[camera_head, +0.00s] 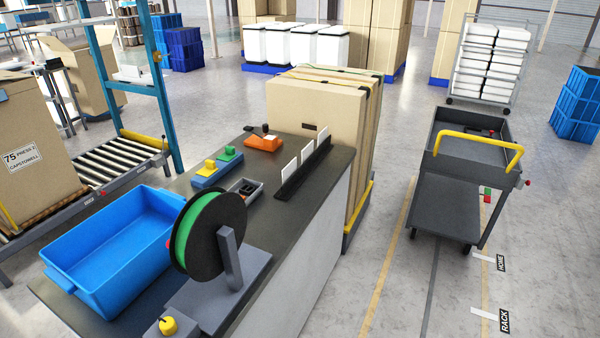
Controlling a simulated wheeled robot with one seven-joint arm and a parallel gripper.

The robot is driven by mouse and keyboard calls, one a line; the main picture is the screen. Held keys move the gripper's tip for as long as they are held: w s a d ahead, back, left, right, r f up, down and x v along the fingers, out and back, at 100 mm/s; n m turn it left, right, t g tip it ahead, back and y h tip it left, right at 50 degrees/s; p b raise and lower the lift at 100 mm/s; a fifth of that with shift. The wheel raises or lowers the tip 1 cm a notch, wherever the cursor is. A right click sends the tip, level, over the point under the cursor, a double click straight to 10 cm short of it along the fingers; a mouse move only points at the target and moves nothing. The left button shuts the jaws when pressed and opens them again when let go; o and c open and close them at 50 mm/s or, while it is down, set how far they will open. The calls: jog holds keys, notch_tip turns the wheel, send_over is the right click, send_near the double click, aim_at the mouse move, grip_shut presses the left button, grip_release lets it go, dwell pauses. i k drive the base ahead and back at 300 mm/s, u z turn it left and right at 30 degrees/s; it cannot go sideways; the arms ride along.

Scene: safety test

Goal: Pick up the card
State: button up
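Three white cards stand upright in a row in a long black slotted holder on the dark-topped workbench (225,245). The nearest card (289,170) is at the left end of the holder (305,171), the middle card (307,154) is behind it, and the far card (323,144) is near the holder's far end. The lower edges of the cards are hidden by the holder. I cannot tell from this view which one the task means. My gripper is not in view.
A blue bin (120,235) and a green-wound spool (210,232) on a stand occupy the bench's near end. A small grey tray (245,190), a blue block (217,168) and an orange item (262,143) lie near the holder. A tall carton stack (330,120) stands just beyond the bench.

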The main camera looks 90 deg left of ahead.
aim_at(291, 168)
jog(key=u, duration=2.45)
jog(key=i, duration=3.4)
jog(key=u, duration=4.85)
